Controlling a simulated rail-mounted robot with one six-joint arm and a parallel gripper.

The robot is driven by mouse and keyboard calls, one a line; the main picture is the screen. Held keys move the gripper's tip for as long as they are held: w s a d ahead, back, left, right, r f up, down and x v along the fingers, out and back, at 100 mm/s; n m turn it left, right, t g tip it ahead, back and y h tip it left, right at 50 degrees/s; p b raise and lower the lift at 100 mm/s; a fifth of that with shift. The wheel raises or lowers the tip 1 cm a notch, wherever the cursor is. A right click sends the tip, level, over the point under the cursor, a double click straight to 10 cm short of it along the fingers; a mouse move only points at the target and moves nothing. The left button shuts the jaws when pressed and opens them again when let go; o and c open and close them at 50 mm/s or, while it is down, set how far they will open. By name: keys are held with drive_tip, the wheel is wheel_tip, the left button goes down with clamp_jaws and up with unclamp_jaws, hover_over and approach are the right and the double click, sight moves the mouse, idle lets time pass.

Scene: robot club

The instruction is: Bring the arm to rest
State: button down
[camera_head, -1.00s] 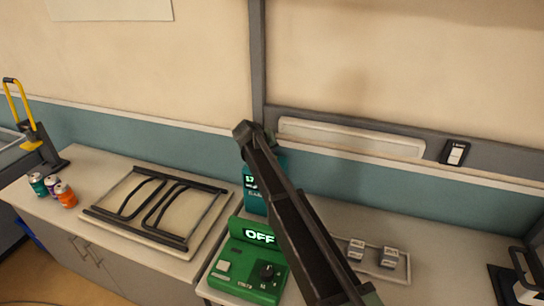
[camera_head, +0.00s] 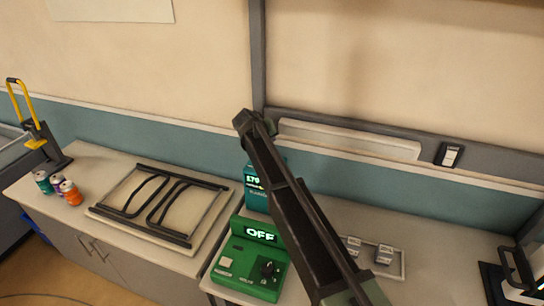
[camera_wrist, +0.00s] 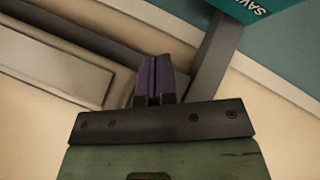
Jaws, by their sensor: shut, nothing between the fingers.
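My arm rises across the middle of the head view, and its upper end hides part of the back wall and bench. My gripper shows in the wrist view (camera_wrist: 155,80), with its two dark purple fingers pressed together and nothing between them. It is in the air before the wall, with a grey rail and a pale strip behind it. In the head view I cannot make out the fingers.
A green device (camera_head: 248,270) reading OFF and a teal box (camera_head: 255,190) with a display stand beside my arm. A tray (camera_head: 402,268) holds small grey blocks. Left are a black rack (camera_head: 160,205), several cans (camera_head: 70,192) and a yellow-handled press (camera_head: 38,120). A switch (camera_head: 450,155) is on the wall.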

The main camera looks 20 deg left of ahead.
idle(0.4)
drive_tip(key=shift+s+d+f, duration=0.15)
drive_tip(key=shift+s, duration=0.15)
drive_tip(key=s+d+f+m+g+y, duration=0.1)
drive_tip(key=s+d+f+m+g, duration=0.1)
drive_tip(key=s+d, duration=0.8)
drive_tip(key=s+d+f+m+g+b, duration=0.1)
drive_tip(key=s+d+f+g, duration=0.2)
drive_tip(key=s+d, duration=0.8)
drive_tip(key=s+d+f+m+g+y+b, duration=0.1)
drive_tip(key=s+d, duration=1)
drive_tip(key=d, duration=1.6)
drive_tip(key=f+m+g, duration=0.1)
drive_tip(key=g, duration=0.1)
drive_tip(key=shift+d+f+m+g+y, duration=0.2)
drive_tip(key=shift+m+g+y, duration=0.1)
drive_tip(key=shift+g, duration=0.1)
